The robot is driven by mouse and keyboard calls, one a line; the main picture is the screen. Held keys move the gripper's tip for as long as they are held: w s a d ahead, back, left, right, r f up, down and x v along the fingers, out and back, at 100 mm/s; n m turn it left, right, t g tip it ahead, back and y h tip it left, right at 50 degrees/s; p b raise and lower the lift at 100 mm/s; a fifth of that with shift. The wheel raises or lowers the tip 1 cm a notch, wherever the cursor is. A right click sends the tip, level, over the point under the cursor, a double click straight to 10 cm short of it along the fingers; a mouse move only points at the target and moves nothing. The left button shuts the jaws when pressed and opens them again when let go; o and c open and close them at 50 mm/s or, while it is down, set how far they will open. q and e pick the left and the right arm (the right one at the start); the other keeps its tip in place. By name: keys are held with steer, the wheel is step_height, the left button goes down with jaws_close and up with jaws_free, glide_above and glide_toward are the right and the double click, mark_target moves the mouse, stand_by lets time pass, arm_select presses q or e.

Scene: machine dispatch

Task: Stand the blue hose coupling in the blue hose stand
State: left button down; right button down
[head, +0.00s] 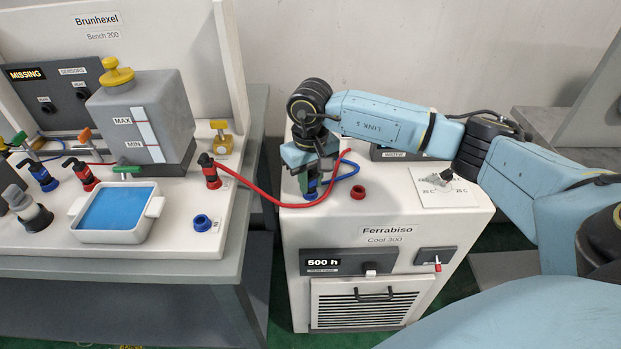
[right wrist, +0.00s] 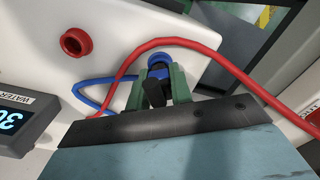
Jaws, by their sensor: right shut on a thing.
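The blue hose coupling (head: 310,191) is at the back left of the white Ferrabiso machine's top. My right gripper (head: 308,178) is shut on it from above. In the right wrist view the coupling's dark body (right wrist: 154,93) sits between the green fingers (right wrist: 157,88), with a blue part (right wrist: 159,63) beyond them. I cannot tell whether the coupling is seated in a port or just above it. The blue hose (head: 346,174) loops from it to the right. A blue ring (head: 203,222), apparently the blue hose stand, is empty on the bench's front right. My left gripper is not in view.
The red hose (head: 265,195) crosses the gap from a red coupling (head: 211,172) on the bench to behind my gripper. An empty red port (head: 358,192) is on the machine (head: 385,217). A white tub (head: 85,229) of blue liquid stands left of the ring.

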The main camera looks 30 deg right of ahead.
steer(key=c, duration=0.8)
jaws_free()
steer(key=shift+o, duration=0.2)
steer(key=shift+r+p, duration=1.55)
steer(key=shift+r, duration=1.45)
